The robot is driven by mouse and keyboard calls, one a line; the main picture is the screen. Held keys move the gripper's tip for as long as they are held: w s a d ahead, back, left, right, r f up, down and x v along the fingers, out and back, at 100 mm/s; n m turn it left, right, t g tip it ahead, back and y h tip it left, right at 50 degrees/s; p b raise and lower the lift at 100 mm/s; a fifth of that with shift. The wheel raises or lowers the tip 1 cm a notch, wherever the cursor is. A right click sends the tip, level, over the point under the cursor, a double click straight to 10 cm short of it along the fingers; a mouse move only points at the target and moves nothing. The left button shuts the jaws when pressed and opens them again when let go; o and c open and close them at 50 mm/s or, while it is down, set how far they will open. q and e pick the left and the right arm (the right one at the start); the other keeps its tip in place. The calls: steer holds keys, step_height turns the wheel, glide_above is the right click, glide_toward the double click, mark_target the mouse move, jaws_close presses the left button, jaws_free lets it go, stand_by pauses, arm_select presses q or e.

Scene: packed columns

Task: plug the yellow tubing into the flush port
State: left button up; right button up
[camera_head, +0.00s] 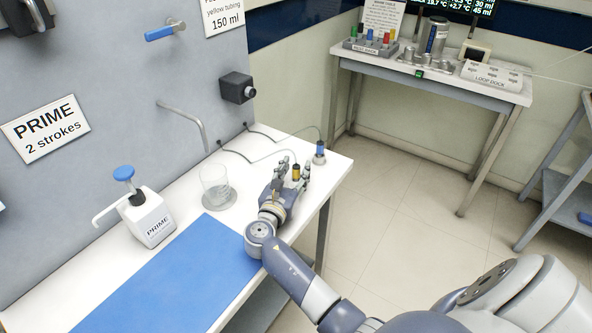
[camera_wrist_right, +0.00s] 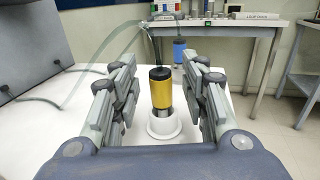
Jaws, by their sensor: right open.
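The yellow tubing's plug (camera_wrist_right: 161,94), a yellow cylinder with a black top, stands upright in a white round holder (camera_wrist_right: 164,126) in the right wrist view. In the head view it shows as a small yellow piece (camera_head: 296,173) between the fingers. My right gripper (camera_head: 291,168) is open, with one finger on each side of the plug; in the right wrist view (camera_wrist_right: 160,85) gaps show between plug and fingers. A thin tube runs from the plug's top toward the left. I cannot make out the flush port for sure. My left gripper is not in view.
A blue-banded plug (camera_head: 320,150) stands behind the gripper, near the bench's far end. A glass beaker (camera_head: 216,187), a PRIME pump bottle (camera_head: 150,217) and a blue mat (camera_head: 165,285) lie to the left. A second table (camera_head: 440,80) stands at the back.

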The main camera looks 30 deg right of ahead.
mark_target(297, 167)
steer(key=shift+w+d, duration=0.3)
steer(key=shift+d, duration=0.05)
steer(key=shift+d+f, duration=0.1)
jaws_close()
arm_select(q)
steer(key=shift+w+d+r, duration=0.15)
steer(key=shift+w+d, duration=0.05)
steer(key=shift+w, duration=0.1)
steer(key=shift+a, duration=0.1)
arm_select(e)
steer(key=shift+r, duration=0.7)
step_height(297, 167, up, 2)
steer(key=shift+s+r, duration=0.15)
arm_select(q)
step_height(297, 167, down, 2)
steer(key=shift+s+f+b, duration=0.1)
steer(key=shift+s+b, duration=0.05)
steer(key=shift+b, duration=0.85)
arm_select(e)
steer(key=s+a, duration=0.2)
steer(key=s, duration=0.5)
steer(key=s+a+r, duration=0.1)
steer(key=s, duration=0.7)
steer(key=shift+s+a+r, duration=0.15)
steer(key=shift+a+r, duration=0.1)
steer(key=shift+a, duration=0.15)
